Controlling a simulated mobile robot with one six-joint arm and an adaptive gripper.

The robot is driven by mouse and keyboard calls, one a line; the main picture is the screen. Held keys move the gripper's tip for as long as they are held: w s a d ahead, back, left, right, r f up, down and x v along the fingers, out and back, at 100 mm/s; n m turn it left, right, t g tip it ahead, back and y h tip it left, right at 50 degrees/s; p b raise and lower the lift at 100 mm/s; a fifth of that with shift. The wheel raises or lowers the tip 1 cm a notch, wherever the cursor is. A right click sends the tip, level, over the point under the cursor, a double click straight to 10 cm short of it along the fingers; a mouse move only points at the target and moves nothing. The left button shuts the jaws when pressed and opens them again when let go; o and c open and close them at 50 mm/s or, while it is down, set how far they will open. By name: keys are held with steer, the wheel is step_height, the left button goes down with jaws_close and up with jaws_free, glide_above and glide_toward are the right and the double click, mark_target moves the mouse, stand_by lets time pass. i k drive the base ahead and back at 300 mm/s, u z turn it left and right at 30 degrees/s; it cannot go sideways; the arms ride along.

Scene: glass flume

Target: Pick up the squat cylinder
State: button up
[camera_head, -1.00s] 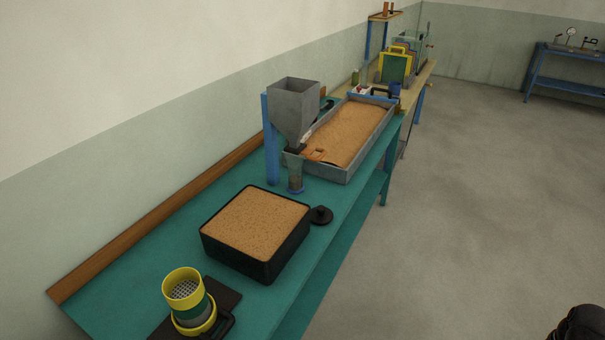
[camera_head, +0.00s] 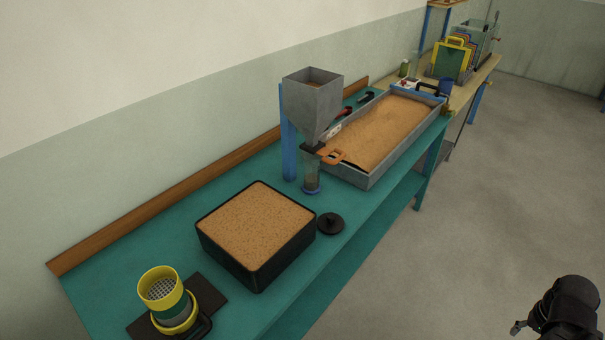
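A low, round black piece with a small knob on top (camera_head: 331,223) lies on the teal bench, just right of the black sand box. It is the squattest round thing I see, but I cannot tell for sure that it is the squat cylinder. A dark part of my arm shows at the bottom right, over the floor and well away from the bench. A small grey tip, perhaps part of my gripper (camera_head: 518,327), sticks out at its left. Its fingers are not clear, and I see nothing held there.
A black box of sand (camera_head: 270,262) stands beside the black piece. A grey hopper (camera_head: 313,105) on a blue post stands behind it, with a long grey sand tray (camera_head: 368,178) beyond. A yellow-and-green sieve stack (camera_head: 163,290) is at the near left. The floor at right is clear.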

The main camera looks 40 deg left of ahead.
mark_target(311, 185)
steer(key=u, duration=0.75)
steer(key=i, duration=0.85)
steer(key=u, duration=0.55)
